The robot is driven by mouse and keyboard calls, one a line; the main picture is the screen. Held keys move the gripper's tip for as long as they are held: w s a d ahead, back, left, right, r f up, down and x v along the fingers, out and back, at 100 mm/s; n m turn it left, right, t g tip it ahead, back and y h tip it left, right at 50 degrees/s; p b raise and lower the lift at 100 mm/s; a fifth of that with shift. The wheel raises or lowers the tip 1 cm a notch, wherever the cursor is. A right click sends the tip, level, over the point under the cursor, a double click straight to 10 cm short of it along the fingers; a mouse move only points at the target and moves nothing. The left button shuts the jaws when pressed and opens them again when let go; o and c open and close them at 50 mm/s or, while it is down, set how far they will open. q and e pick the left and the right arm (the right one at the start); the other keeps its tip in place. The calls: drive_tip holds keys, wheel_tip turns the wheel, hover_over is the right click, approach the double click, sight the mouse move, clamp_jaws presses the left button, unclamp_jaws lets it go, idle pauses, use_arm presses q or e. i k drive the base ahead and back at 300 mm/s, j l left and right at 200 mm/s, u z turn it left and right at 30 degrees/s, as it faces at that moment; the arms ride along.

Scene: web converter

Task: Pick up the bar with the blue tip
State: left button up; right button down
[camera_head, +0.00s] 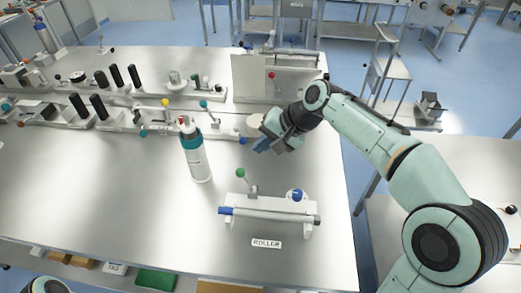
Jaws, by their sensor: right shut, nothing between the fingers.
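The bar (272,215) with the blue tip lies across a white stand labelled ROLLER near the front right of the steel table. Its blue tip (227,211) points left and its other end is dark. My right gripper (262,145) is shut and empty, behind the bar and apart from it, near the table's right side. My left gripper is not in view.
A white bottle with a teal band (194,152) stands upright left of my right gripper. A green knob (240,173) and a blue knob (297,195) stand at the roller stand. Fixtures with dark rollers (98,105) line the back left. The front left tabletop (90,190) is clear.

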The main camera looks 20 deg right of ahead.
sight(316, 220)
drive_tip(key=k+j, duration=0.7)
drive_tip(key=k, duration=0.2)
